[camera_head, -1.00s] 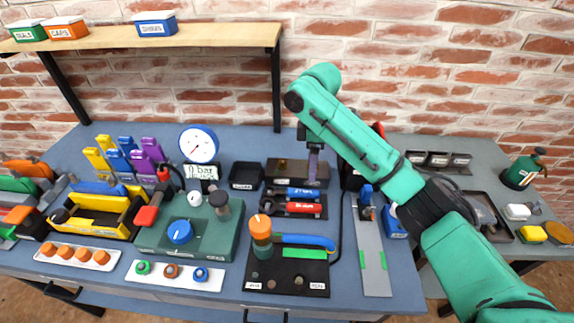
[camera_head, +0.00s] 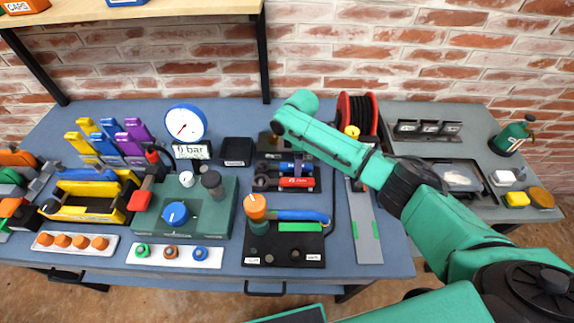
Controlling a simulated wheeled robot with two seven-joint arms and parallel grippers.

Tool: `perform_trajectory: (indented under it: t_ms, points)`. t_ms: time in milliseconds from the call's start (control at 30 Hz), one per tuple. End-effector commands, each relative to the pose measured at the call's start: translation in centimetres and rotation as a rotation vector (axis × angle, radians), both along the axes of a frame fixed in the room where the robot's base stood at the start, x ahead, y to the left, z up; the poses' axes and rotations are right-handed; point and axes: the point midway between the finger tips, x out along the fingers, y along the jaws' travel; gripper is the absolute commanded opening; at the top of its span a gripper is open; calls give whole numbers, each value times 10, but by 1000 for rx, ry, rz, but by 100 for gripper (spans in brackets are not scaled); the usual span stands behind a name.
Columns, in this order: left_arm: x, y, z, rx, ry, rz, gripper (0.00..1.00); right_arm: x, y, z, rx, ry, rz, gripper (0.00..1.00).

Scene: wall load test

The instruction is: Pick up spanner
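Two spanners lie side by side on a dark holder in the middle of the bench, one with a blue handle (camera_head: 290,167) and one with a red handle (camera_head: 298,184). Their dark heads point left. My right arm reaches in from the right, its wrist above and behind the spanners. My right gripper (camera_head: 298,170) points down at the spanner handles, mostly hidden by the arm and very small. I cannot tell whether its fingers are open or shut, or touch a handle. My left gripper is out of view.
A green box with a blue knob (camera_head: 175,214) and a black board with an orange-topped post (camera_head: 257,206) stand in front. A red reel (camera_head: 357,110) stands behind my arm. A yellow tool tray (camera_head: 88,205) is at left. A shelf (camera_head: 130,14) hangs above.

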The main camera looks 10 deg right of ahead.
Motion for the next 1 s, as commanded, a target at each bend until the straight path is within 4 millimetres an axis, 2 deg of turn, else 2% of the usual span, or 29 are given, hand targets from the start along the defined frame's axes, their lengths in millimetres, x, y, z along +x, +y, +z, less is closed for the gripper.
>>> perform_trajectory:
  t_ms: [167,233,367,767,867,1000]
  points:
    - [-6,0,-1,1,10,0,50,0,0,-2,0,-1,0,69]
    - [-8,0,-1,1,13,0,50,0,0,-2,0,-1,0,50]
    - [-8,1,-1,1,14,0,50,0,0,-1,0,-1,0,0]
    - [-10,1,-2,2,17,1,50,1,0,5,1,-2,0,0]
    - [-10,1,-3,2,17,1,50,1,1,16,3,-4,-1,0]
    - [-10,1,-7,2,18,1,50,2,0,50,2,-8,1,0]
